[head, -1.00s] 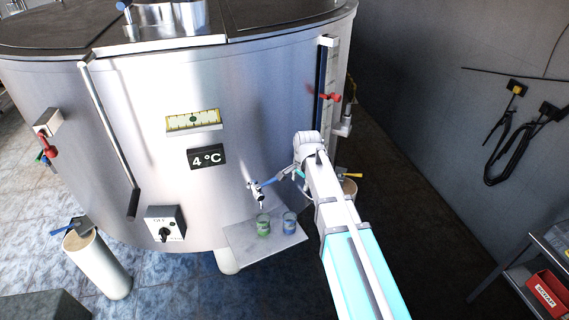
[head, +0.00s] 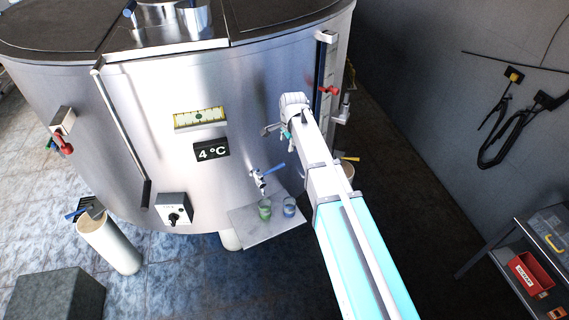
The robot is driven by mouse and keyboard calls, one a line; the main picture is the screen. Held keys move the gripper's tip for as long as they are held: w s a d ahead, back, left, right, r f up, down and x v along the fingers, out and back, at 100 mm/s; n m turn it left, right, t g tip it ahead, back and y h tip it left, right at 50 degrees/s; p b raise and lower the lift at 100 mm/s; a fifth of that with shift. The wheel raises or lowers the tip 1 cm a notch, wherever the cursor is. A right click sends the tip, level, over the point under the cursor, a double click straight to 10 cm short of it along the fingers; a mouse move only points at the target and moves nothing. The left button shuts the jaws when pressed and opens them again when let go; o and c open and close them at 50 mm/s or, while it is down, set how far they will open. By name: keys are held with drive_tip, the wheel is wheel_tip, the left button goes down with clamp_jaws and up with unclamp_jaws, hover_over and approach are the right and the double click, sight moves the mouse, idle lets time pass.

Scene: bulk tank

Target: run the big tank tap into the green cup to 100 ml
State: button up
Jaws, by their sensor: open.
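The big tank (head: 110,150) is a large steel vat filling the left and middle of the head view. Its small tap (head: 257,178) with a blue lever (head: 274,169) juts from the lower front; the lever slants up to the right. The green cup (head: 265,211) stands upright on a metal shelf (head: 250,232), under the spout. Whether liquid runs, and the level in the cup, is too small to tell. My gripper (head: 273,131) is open and empty, above the tap and apart from the lever.
A blue cup (head: 289,207) stands just right of the green cup. A red-handled valve (head: 328,90) sits on the sight column right of my gripper. A knob box (head: 173,209) and 4 °C display (head: 211,151) are on the tank. A red bin (head: 530,275) lies far right.

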sight(284, 164)
drive_tip(key=shift+f, duration=0.15)
drive_tip(key=f+b, duration=0.4)
drive_tip(key=w+a+f+b, duration=0.1)
drive_tip(key=f+b, duration=0.4)
drive_tip(key=w+f+b, duration=0.1)
drive_tip(key=f+b, duration=0.3)
drive_tip(key=shift+w+a+f+b, duration=0.1)
drive_tip(key=shift+a+f+b, duration=0.1)
drive_tip(key=shift+b, duration=0.1)
idle(0.6)
drive_tip(key=shift+r, duration=0.1)
clamp_jaws()
idle(0.3)
